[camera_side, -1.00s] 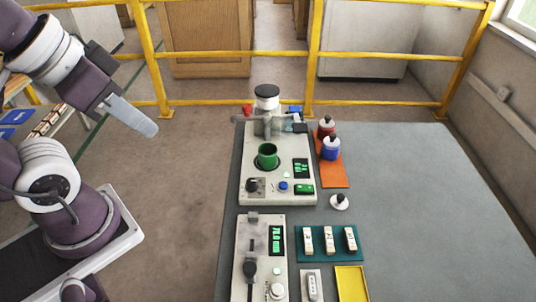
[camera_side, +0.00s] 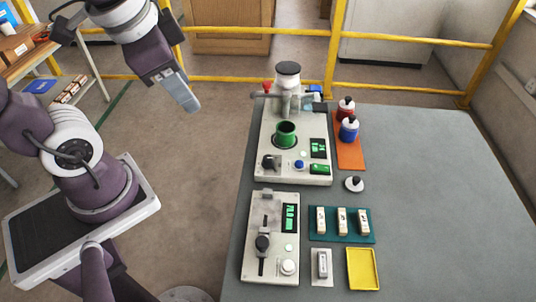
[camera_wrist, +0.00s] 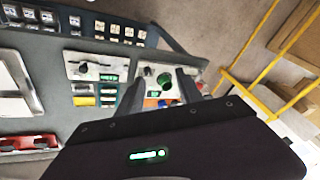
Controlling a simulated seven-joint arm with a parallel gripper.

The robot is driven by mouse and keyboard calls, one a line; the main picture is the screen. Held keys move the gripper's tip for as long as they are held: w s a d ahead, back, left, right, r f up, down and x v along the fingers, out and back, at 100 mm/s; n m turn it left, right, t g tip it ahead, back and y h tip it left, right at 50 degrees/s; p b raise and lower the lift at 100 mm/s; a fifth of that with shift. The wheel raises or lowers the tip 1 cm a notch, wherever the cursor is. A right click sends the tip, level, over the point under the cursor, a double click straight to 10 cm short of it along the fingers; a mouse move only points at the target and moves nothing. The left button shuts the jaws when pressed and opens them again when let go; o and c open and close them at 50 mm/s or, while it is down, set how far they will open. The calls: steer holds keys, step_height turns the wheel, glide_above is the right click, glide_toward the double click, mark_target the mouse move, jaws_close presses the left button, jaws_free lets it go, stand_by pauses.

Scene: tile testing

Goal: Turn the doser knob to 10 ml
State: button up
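The upper machine (camera_side: 315,175) on the grey table looks like the doser. It has a green cup (camera_side: 286,135), a small green-lit display (camera_side: 318,148), a blue button (camera_side: 299,165) and a black knob (camera_side: 270,162) at its front left corner. The display digits are too small to read surely. In the wrist view the green cup (camera_wrist: 164,81) shows between my fingers. My gripper (camera_side: 188,98) hangs in the air left of the machine, well apart from the knob. In the wrist view my gripper (camera_wrist: 160,80) has its two fingers spread with nothing held.
A second machine (camera_side: 250,215) with a slider stands in front. Red (camera_side: 346,112) and blue (camera_side: 349,130) bottles stand on an orange mat (camera_side: 351,158). A teal mat (camera_side: 330,233) holds three pale blocks, beside a yellow tray (camera_side: 363,268). The right side of the table is clear.

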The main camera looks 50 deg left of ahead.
steer(key=w+f+m+g, duration=0.2)
steer(key=w+f+m, duration=0.3)
steer(key=w+m, duration=0.2)
steer(key=m+g+h, duration=0.1)
steer(key=m+g, duration=0.1)
steer(key=m, duration=0.6)
glide_above(268, 158)
steer(key=f, duration=1)
steer(key=shift+a, duration=0.2)
step_height(268, 158, down, 6)
steer(key=shift+d+f, duration=0.15)
steer(key=shift+f, duration=0.55)
jaws_close()
